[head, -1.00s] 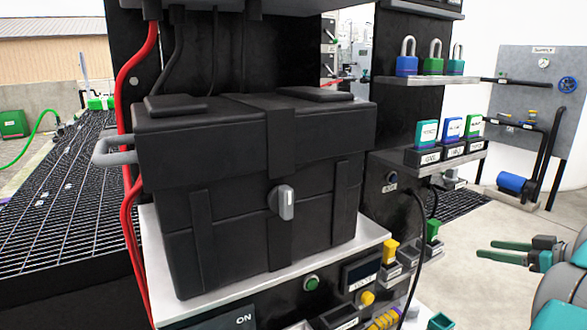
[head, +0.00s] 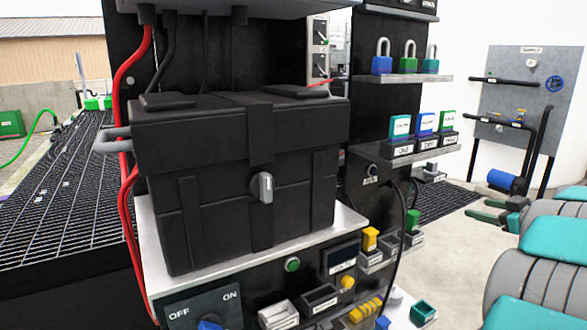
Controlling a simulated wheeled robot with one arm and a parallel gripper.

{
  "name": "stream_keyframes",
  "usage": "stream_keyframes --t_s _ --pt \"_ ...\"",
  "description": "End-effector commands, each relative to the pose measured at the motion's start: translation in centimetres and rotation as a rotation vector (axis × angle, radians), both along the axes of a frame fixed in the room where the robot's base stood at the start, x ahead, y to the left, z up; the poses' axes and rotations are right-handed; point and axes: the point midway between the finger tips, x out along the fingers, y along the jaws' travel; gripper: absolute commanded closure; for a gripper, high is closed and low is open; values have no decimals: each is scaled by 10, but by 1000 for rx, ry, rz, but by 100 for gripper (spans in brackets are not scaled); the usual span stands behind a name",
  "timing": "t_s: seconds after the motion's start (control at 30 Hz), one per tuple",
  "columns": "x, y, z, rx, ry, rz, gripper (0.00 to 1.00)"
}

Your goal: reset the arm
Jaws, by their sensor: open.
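My gripper (head: 466,210) shows at the right of the head view, with its two green fingers pointing left. The fingers are apart and nothing shows between them. My grey and teal arm fills the lower right edge of the view behind it. The gripper is over the pale floor, to the right of the black workstation, and it appears clear of everything.
A black case (head: 235,185) with a grey latch stands on a white-topped bench. Its shelves hold padlocks (head: 408,64) and coloured tags (head: 424,124). A grey wall panel (head: 520,65) with pipes and a blue pump (head: 502,180) stands behind. Pale floor is open between them.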

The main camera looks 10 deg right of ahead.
Motion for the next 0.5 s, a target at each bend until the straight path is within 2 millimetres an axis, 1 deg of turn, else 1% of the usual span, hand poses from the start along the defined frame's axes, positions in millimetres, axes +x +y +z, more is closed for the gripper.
stream_keyframes --t_s 0.03,0.1,0.2,0.27,0.3,0.4,0.47,0.5 --pt "9 2 9 -27 -13 -26 33" --pt "20 -1 24 -74 -32 -85 33" --pt "33 -3 49 -140 -61 -196 33" --pt "37 -3 61 -170 -70 -276 33" --pt "38 -1 68 -184 -70 -328 33" --pt "34 6 75 -197 -50 -456 33" --pt "28 13 75 -192 -26 -525 33" --pt "23 20 72 -181 -1 -570 33"
